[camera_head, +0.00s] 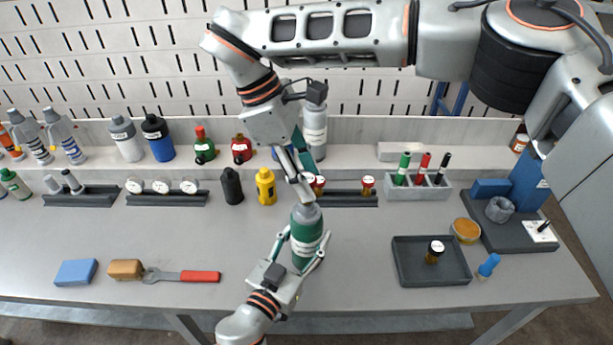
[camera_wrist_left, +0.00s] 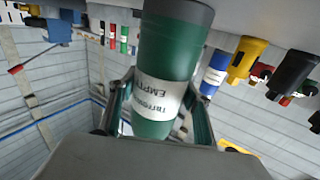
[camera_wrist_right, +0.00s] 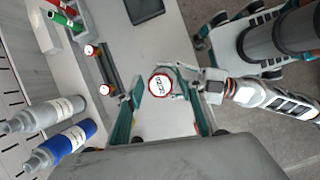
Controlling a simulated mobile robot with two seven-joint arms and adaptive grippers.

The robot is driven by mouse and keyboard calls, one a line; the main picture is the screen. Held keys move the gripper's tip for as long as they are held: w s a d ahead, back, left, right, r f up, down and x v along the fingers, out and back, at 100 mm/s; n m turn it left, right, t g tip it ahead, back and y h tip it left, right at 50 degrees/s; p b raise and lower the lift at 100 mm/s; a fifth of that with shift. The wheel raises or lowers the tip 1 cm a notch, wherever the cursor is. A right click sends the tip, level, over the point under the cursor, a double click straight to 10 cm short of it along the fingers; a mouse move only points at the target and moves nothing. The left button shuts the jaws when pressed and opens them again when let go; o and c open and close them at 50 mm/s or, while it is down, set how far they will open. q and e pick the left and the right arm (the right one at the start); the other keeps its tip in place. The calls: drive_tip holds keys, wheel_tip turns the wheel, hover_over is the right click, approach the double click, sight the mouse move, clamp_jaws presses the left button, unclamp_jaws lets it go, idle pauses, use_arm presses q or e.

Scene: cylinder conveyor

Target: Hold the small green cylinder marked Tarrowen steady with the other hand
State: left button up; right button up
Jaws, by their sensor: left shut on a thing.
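The green cylinder (camera_head: 307,246) with a grey upper end stands upright above the front of the bench. My left gripper (camera_head: 307,252) is shut on its body from below.
The bench (camera_head: 180,235) is clear left of the cylinder, except a blue block (camera_head: 76,272), a brown block (camera_head: 126,269) and a red-handled wrench (camera_head: 195,276). A dark tray (camera_head: 415,280) holds a small bottle at right. Racks and several bottles line the back.

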drive_tip(key=shift+n+t, duration=0.5)
drive_tip(key=shift+n, duration=0.7)
drive_tip(key=shift+n+t, duration=0.4)
drive_tip(key=shift+n, duration=0.6)
drive_tip(key=n, duration=0.2)
drive_tip(key=n+t, duration=0.1)
drive_tip(key=n, duration=0.1)
drive_tip(key=shift+t+y, duration=0.3)
drive_tip(key=shift+y, duration=0.1)
drive_tip(key=n+t+y, duration=0.1)
drive_tip(key=n, duration=0.3)
drive_tip(key=shift+d+n, duration=0.1)
drive_tip(key=shift+n, duration=0.2)
drive_tip(key=shift+n+y, duration=0.4)
drive_tip(key=shift+n, duration=0.3)
